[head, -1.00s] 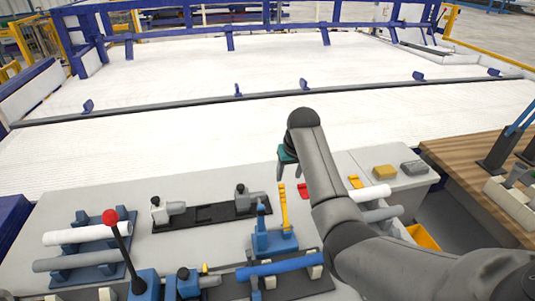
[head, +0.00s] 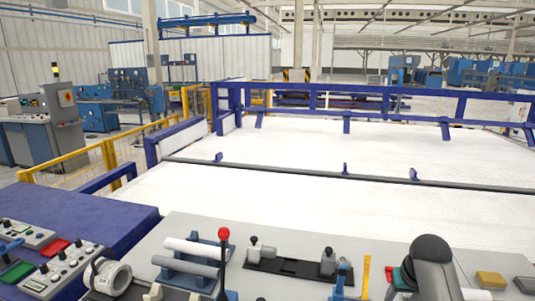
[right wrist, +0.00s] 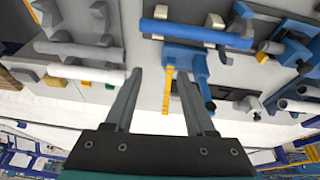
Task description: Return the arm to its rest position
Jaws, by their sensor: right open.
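My right arm (head: 432,262) shows at the lower right of the head view, over the grey worktable's right part. In the right wrist view my right gripper (right wrist: 160,74) is open, its two fingers apart with nothing held between them. A yellow upright piece on a blue fixture (right wrist: 186,57) shows beyond the fingers. A blue pipe (right wrist: 195,34) lies past it, and a white pipe (right wrist: 82,75) and a grey pipe (right wrist: 82,52) lie to the left. My left gripper is not in view.
On the worktable (head: 195,223) a white pipe (head: 193,247) and a grey pipe (head: 187,265) lie on a blue rack beside a red-knobbed lever (head: 223,235). A black clamp fixture (head: 290,265) stands right of them. A blue-railed white bed (head: 330,195) lies behind.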

